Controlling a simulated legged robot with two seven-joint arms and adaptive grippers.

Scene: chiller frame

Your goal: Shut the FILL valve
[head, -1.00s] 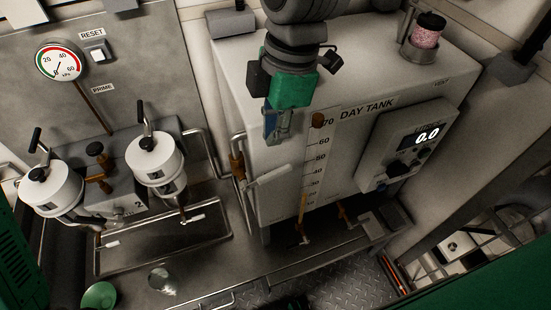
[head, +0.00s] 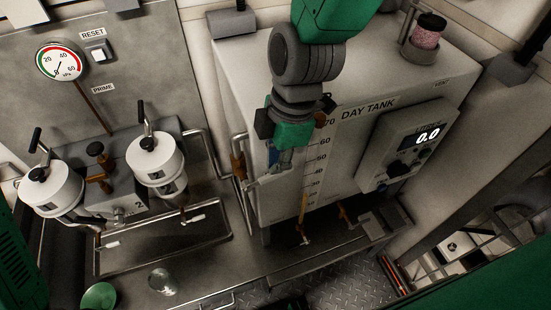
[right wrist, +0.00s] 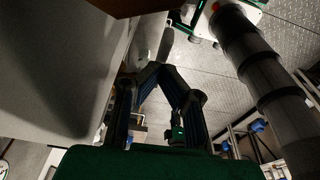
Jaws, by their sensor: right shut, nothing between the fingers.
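A brass-coloured valve body (head: 238,166) sits on the pipe at the left side of the DAY TANK (head: 360,150). A pale grey lever (head: 262,180) extends right from near it, across the tank's front. No FILL label is readable, so I cannot tell for sure that this is the FILL valve. My right gripper (head: 284,168) is shut and empty, pointing down at the lever's right end. It overlaps that end in the head view; I cannot tell whether they touch. In the right wrist view its fingers (right wrist: 160,70) converge at the tips. My left gripper is not in view.
Two white canisters (head: 155,160) with black handles stand left, above a metal tray (head: 165,247). A green bowl (head: 99,296) and a clear cup (head: 162,281) are on the bench.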

